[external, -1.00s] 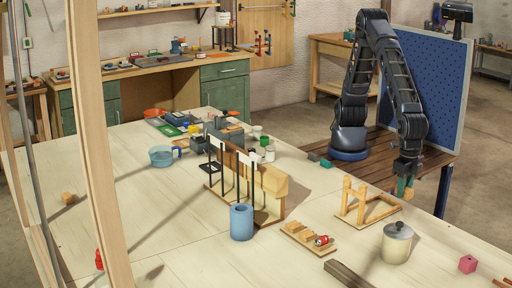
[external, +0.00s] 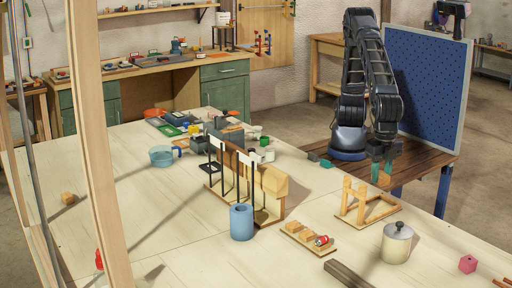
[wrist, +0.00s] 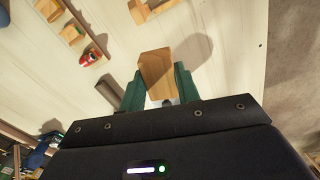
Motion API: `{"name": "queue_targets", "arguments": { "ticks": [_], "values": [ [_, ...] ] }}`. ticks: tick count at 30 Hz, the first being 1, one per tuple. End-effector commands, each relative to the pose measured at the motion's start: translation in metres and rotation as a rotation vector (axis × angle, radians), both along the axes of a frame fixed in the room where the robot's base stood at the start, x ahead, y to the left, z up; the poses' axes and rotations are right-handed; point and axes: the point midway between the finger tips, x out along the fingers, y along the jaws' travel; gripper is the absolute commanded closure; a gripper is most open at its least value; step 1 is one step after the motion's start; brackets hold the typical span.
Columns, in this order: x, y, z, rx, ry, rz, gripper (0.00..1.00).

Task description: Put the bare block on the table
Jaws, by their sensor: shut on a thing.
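My gripper (external: 382,172) is above the dark brown bench beside the table's right edge in the external view. Its green fingers are shut on a plain wooden block (wrist: 157,70), which shows clearly between them in the wrist view. In the external view the block (external: 384,180) shows as a small tan patch low between the fingers. The pale table (external: 190,245) fills the foreground and lies beyond the held block in the wrist view.
A wooden frame (external: 362,207) stands near the table's right edge. A small tray (external: 322,249) holds wooden blocks and a red item. A lidded pot (external: 396,242), blue cylinder (external: 241,223) and dark bar (external: 346,273) stand or lie nearby. The table's left part is mostly clear.

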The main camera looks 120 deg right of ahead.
Motion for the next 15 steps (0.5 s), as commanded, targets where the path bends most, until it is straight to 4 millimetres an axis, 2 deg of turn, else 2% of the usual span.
{"name": "queue_targets", "arguments": {
  "ticks": [1,3,8,15],
  "values": [
    [0.022,-0.011,-0.004,-0.001,0.001,-0.059,0.9],
    [0.05,-0.024,-0.008,0.0,0.0,-0.139,0.9],
    [0.111,-0.06,-0.018,-0.001,0.0,-0.329,0.9],
    [0.199,-0.128,-0.032,0.0,0.0,-0.616,0.9]
  ]
}}
